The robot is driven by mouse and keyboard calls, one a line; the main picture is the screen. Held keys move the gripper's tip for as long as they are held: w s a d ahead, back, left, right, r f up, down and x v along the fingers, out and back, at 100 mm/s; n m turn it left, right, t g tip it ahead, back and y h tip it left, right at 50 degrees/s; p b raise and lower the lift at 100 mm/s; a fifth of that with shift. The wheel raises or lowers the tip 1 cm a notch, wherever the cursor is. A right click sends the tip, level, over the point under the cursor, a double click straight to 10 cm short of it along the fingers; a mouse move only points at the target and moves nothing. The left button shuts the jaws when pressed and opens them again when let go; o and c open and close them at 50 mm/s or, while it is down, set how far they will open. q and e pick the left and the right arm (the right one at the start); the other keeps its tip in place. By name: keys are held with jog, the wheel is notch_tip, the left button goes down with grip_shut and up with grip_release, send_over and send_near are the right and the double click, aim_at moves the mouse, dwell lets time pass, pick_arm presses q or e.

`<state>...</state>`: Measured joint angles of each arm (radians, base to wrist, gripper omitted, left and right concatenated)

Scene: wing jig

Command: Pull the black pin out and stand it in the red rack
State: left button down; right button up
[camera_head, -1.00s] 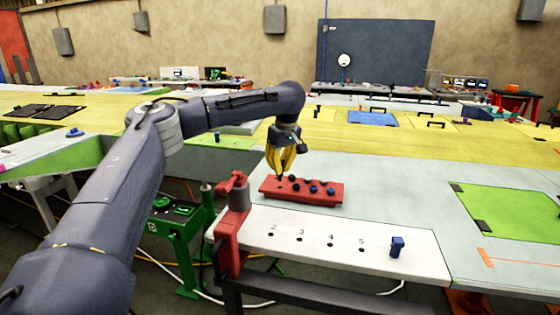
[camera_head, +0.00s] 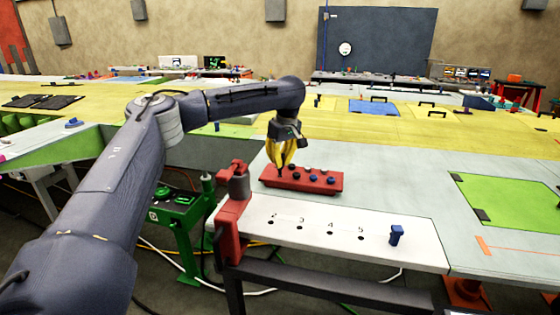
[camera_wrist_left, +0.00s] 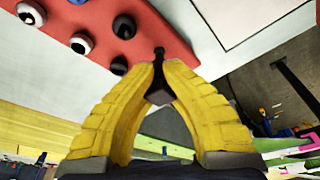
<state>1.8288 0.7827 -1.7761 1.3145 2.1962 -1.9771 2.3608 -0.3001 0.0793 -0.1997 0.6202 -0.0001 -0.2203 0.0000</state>
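My left gripper (camera_head: 281,168) hangs fingers-down over the left end of the red rack (camera_head: 300,184). In the left wrist view its yellow fingertips (camera_wrist_left: 161,66) are closed around the black pin (camera_wrist_left: 158,96). The pin's narrow end points out past the fingertips, over a corner of the red rack (camera_wrist_left: 160,25). I cannot tell whether that end touches the rack. The rack holds several round-headed pins, some blue and some dark or pale. My right gripper is not in view.
In front of the rack is a white plate (camera_head: 345,225) with a row of numbered holes and a blue pin (camera_head: 396,235) standing at its right end. A red clamp-like post (camera_head: 235,205) stands at the plate's left end.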

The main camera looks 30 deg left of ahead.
pick_arm(q)
jog(key=shift+f, duration=0.25)
jog(key=shift+d+x, duration=0.2)
jog(key=shift+x, duration=0.95)
jog(key=shift+s+f, duration=0.1)
jog(key=c, duration=1.5)
grip_release()
jog(key=v, duration=1.2)
jog(key=shift+w+a+v, duration=0.1)
jog(key=shift+a+v, duration=0.1)
jog(key=shift+v, duration=0.95)
jog(key=shift+w+a+v, duration=0.1)
jog(key=shift+a+v, duration=0.15)
jog(key=shift+v, duration=0.9)
jog(key=shift+w+a+v, duration=0.1)
jog(key=shift+a+v, duration=0.1)
jog(key=shift+v, duration=1)
